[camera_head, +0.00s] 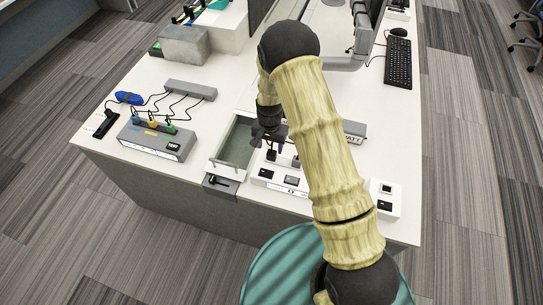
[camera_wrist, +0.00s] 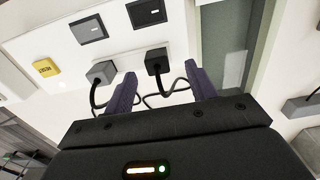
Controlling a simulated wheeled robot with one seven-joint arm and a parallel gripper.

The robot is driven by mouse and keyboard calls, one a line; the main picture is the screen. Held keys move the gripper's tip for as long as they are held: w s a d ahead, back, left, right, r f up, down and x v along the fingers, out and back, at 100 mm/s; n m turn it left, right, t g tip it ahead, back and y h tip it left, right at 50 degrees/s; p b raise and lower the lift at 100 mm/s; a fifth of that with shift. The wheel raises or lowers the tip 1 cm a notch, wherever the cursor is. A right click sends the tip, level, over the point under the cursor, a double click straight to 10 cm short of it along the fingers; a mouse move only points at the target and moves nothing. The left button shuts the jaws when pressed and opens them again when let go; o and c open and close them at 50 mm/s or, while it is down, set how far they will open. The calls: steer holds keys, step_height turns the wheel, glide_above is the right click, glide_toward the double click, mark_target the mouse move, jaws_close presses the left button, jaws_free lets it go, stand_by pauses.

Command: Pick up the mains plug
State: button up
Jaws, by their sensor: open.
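A black plug (camera_wrist: 156,62) with a dark cable sits on a white panel (camera_wrist: 75,55) in the wrist view. A grey plug-like block (camera_wrist: 101,73), also with a black cable, is just left of it. I cannot tell for certain which is the mains plug. My gripper (camera_wrist: 163,88) is open, its purple fingers apart, with the black plug ahead of the gap and nothing held. In the head view my gripper (camera_head: 272,138) is over the white panel (camera_head: 262,182) near the table's front edge; my arm hides part of the panel.
An open tray-like compartment (camera_head: 213,160) is left of the panel. A grey box with coloured plugs (camera_head: 158,139) and a grey bar with cables (camera_head: 190,89) stand farther left. A keyboard (camera_head: 398,63) and a monitor are at the back right. Bare white tabletop (camera_head: 118,160) shows at the front left.

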mark_target(271, 152)
steer(key=shift+d+f+p, duration=0.15)
steer(key=shift+f+p, duration=0.35)
steer(key=shift+f, duration=0.7)
steer(key=shift+d+f+p, duration=0.1)
steer(key=shift+f+p, duration=0.35)
steer(key=shift+f, duration=0.75)
steer(key=shift+w, duration=0.15)
steer(key=c, duration=1.1)
